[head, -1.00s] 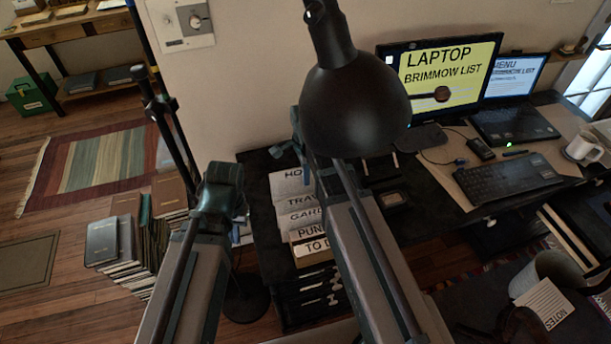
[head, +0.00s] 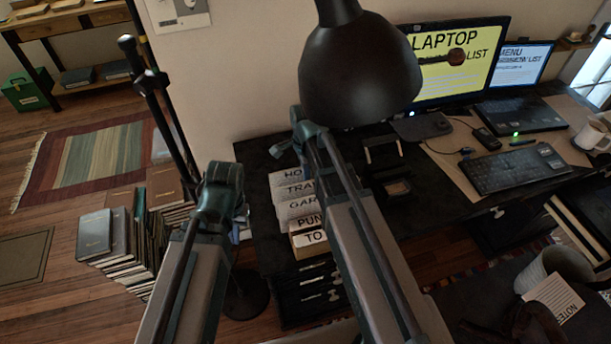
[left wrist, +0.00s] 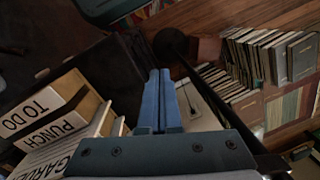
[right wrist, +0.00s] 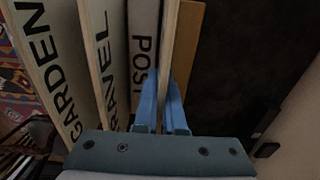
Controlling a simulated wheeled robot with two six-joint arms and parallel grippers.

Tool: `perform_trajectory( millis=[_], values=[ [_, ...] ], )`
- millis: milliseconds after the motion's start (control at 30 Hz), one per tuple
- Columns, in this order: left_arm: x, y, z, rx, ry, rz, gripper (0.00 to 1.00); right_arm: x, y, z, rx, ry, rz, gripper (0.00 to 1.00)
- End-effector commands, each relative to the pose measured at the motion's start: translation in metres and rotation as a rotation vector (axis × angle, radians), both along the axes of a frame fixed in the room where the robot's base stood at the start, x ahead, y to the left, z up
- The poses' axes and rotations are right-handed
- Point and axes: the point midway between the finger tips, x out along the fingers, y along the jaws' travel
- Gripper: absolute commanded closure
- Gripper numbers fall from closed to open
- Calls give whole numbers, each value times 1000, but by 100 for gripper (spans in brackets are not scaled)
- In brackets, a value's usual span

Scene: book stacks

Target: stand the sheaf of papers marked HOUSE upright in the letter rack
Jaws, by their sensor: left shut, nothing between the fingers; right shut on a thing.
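A row of labelled paper sheaves (head: 300,207) stands on the left end of the dark desk. My left gripper (left wrist: 161,80) is shut and empty, to the right of the TO DO sheaf (left wrist: 50,97). A small black frame with pale edges (head: 366,156) may be the letter rack; I cannot tell.
A black lamp shade (head: 358,75) hangs over the desk and hides part of it. Stacked books (head: 120,245) stand on the floor at left.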

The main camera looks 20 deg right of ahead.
Motion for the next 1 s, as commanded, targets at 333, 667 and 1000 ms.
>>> perform_trajectory(
  millis=[333, 667, 1000],
  values=[
    [0, 0, 0, 0, 0, 0, 100, 0, 0, 0, 0, 0, 0, 100],
    [0, 0, 0, 0, 0, 0, 100, 0, 0, 0, 0, 0, 0, 58],
    [0, 0, 2, 0, 0, 0, 100, 0, 0, 2, 0, 0, 0, 58]
  ],
)
